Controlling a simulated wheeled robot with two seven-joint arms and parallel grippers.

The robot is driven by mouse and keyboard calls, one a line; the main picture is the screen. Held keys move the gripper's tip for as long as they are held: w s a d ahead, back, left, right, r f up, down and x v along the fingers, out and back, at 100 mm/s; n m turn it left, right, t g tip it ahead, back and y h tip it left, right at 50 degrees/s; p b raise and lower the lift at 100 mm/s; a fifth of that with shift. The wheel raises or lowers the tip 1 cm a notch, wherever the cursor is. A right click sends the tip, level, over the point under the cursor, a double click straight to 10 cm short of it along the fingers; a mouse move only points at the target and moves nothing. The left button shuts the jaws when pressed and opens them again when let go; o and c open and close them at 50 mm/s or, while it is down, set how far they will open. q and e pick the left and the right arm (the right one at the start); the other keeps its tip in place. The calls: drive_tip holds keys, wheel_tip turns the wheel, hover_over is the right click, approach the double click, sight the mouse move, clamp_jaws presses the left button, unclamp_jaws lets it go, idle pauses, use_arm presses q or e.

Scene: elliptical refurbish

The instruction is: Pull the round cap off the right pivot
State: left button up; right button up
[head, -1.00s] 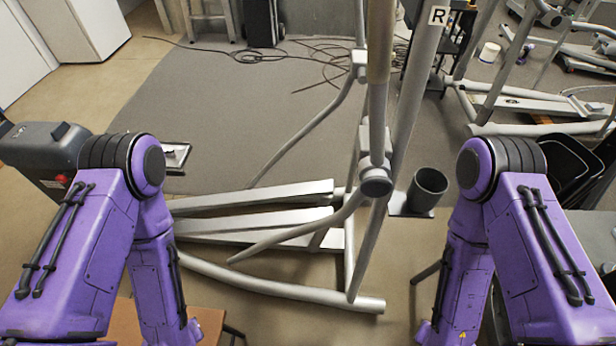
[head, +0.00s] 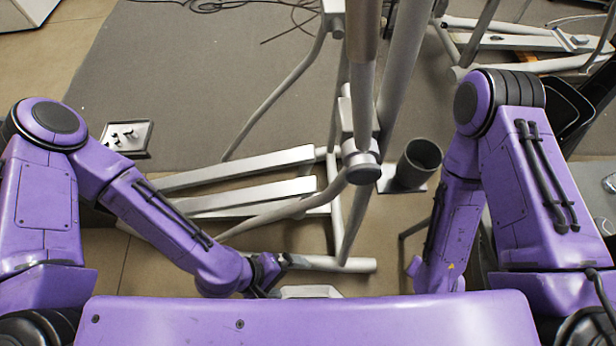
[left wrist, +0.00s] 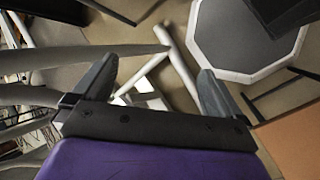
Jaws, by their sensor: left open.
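The round cap (head: 363,173) is a dark grey disc on the front of the silver pivot housing (head: 359,152), in the middle of the head view. It sits on the pivot where the upright tubes meet the lower arm. My left gripper (head: 276,268) is low and to the left of the cap, well apart from it. In the left wrist view its two fingers (left wrist: 155,88) are spread with nothing between them; I cannot make out the cap there. My right gripper is hidden; only the right arm shows.
A dark cup (head: 418,163) stands just right of the pivot. Silver frame bars (head: 250,165) lie behind and left of it. A tray with black knobs (head: 126,137) lies on the mat. The left wrist view shows an octagonal grey top (left wrist: 240,38) and a brown surface (left wrist: 297,140).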

use_arm(q)
drive_tip(key=w+d+r+h, duration=0.4)
drive_tip(key=d+r, duration=0.2)
drive_tip(key=r, duration=0.1)
drive_tip(key=m+t+h+b, duration=0.1)
drive_tip(key=m+t+h, duration=0.1)
drive_tip(key=m+h, duration=0.35)
approach(349, 178)
drive_tip(key=d, duration=0.3)
drive_tip(key=shift+m+y, duration=0.25)
drive_tip(key=shift+y, duration=0.2)
drive_tip(key=p+x, duration=0.1)
drive_tip(key=x, duration=0.3)
drive_tip(key=p+x, duration=0.1)
drive_tip(key=x, duration=0.4)
drive_tip(key=shift+w+r, duration=0.2)
drive_tip(key=shift+d+f, duration=0.25)
drive_tip(key=shift+d, duration=0.2)
drive_tip(key=c, duration=1.6)
drive_tip(key=shift+o, duration=0.2)
drive_tip(key=s+p, duration=0.1)
drive_tip(key=s, duration=0.7)
drive_tip(key=shift+d, duration=0.1)
